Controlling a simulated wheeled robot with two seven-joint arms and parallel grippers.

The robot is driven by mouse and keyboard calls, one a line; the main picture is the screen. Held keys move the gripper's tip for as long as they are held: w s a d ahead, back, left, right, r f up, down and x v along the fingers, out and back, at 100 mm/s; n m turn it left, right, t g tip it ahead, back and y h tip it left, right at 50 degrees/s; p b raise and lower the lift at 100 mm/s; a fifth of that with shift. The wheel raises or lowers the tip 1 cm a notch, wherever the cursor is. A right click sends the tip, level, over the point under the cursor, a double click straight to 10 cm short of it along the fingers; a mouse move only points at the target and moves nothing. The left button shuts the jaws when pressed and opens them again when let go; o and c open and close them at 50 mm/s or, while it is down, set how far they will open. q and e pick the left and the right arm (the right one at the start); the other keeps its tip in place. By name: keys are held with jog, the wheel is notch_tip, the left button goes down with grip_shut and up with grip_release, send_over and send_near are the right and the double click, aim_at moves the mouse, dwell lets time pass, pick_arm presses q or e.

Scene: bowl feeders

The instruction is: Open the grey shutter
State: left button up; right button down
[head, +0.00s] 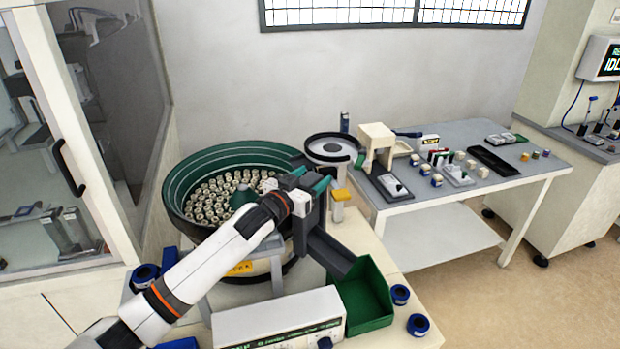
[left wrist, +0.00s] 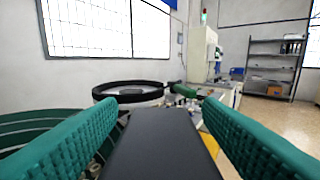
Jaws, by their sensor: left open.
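A dark grey upright plate (left wrist: 160,150), which looks like the grey shutter, stands between my left fingers in the left wrist view. In the head view a grey upright housing (head: 318,212) stands at the right rim of the green bowl feeder (head: 190,172), and my arm partly hides it. My left gripper (head: 311,182) is at the top of this housing. Its green fingers are spread on either side of the plate in the left wrist view (left wrist: 160,106), with gaps showing on both sides. My right gripper is not in view.
A dark chute (head: 330,252) slopes from the housing to a green bin (head: 365,298). A white control box (head: 280,322) stands in front, with blue rolls (head: 418,324) at the right. A smaller round feeder (head: 332,147) stands behind. A side table (head: 480,205) holds small parts.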

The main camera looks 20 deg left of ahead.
pick_arm(q)
grip_shut()
jog(key=shift+f+p, duration=0.1)
jog(key=shift+p, duration=0.3)
jog(key=shift+f, duration=0.1)
grip_release()
